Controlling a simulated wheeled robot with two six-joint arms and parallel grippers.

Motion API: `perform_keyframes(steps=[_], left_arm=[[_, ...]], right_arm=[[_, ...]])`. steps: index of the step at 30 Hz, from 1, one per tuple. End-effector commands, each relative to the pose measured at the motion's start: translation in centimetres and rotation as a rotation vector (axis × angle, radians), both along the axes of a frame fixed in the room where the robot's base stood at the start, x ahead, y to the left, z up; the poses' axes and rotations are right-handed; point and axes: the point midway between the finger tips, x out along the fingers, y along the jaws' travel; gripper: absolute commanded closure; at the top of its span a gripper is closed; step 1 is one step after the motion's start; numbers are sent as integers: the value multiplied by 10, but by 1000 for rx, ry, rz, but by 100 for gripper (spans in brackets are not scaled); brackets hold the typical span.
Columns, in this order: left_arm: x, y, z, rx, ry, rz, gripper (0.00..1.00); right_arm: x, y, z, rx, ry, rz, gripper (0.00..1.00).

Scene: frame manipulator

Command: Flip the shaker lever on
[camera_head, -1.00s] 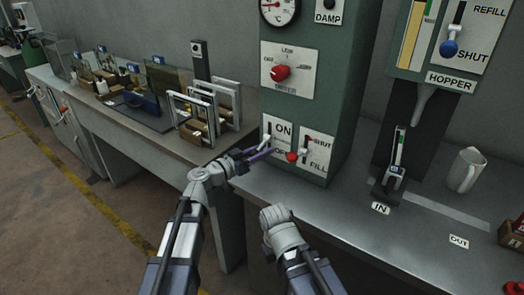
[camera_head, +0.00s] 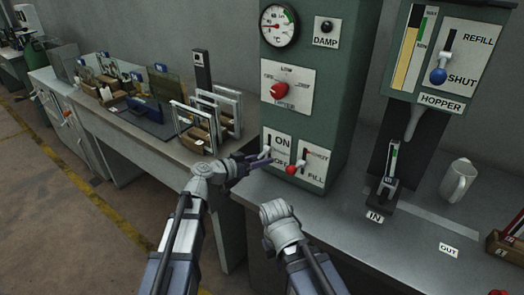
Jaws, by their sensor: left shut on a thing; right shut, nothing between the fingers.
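The ON/OFF panel (camera_head: 282,143) is a white plate low on the green column, and the shaker lever (camera_head: 267,150) is the small pale lever at its left side. My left gripper (camera_head: 262,158) is at this lever and shut on it. The gripper's fingers partly cover the lever's lower part and the OFF lettering, so the lever's exact angle is hard to tell. My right gripper (camera_head: 276,209) is lower in the picture, in front of the bench and apart from the panel. It is shut and empty, with its fingers mostly hidden behind the wrist.
A red-knobbed SHUT/FILL lever (camera_head: 291,169) is close on the right of my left gripper. A red dial (camera_head: 279,90) and a gauge (camera_head: 279,25) are above.

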Motion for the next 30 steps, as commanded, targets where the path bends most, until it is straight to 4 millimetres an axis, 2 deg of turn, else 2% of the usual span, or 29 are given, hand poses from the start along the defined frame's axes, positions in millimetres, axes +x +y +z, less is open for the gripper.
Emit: perform_keyframes(steps=[1, 3, 12, 21, 30], left_arm=[[0, 0, 14, 25, 31, -1, 100], [0, 0, 16, 57, 76, -2, 100], [0, 0, 21, 175, 240, -1, 100], [0, 0, 21, 239, 330, 0, 100], [0, 0, 20, 253, 350, 1, 100]], right_arm=[[0, 0, 22, 0, 0, 0, 100], [0, 0, 35, 0, 0, -1, 100], [0, 0, 79, 0, 0, -1, 100], [0, 0, 99, 0, 0, -1, 100], [0, 0, 102, 0, 0, -1, 100]])
